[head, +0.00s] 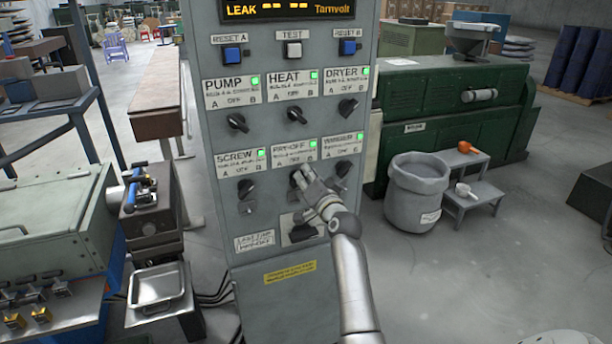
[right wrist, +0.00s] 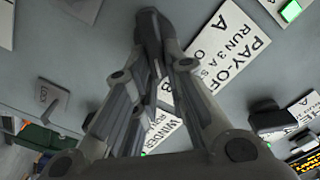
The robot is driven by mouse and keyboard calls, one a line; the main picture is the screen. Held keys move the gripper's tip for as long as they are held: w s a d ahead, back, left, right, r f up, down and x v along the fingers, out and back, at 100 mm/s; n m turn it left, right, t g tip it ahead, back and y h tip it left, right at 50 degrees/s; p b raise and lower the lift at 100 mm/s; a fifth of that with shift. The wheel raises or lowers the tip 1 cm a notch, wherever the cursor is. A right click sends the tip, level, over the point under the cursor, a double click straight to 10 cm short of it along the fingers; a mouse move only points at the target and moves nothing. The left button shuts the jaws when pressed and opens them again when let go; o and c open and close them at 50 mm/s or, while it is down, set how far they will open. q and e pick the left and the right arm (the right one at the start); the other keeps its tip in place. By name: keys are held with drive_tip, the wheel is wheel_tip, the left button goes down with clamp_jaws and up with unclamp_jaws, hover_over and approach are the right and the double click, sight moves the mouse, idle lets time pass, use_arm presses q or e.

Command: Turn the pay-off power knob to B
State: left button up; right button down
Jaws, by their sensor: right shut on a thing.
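The grey control cabinet (head: 212,120) stands in the middle of the head view, with two rows of labelled black knobs. The pay-off label (head: 295,150), marked A, OFF and B, is in the lower row between SCREW and a partly legible winder label. The dark pay-off knob (head: 297,176) is just below it, mostly covered by my right gripper (head: 305,183). In the right wrist view the fingers (right wrist: 150,62) converge on the dark knob (right wrist: 149,25), shut on it, beside the tilted pay-off label (right wrist: 236,45). I cannot tell where the knob points. My left gripper is not in view.
The screw knob (head: 245,188) and winder knob (head: 343,168) flank the pay-off knob closely. A larger black switch (head: 303,232) sits below. A grey bin (head: 415,195) and small step stand (head: 470,190) are on the floor to the right.

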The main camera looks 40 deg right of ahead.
idle(0.4)
drive_tip(key=c, duration=1.5)
unclamp_jaws()
drive_tip(key=shift+o, duration=0.2)
drive_tip(key=v, duration=1.2)
drive_tip(key=shift+d+f, duration=0.1)
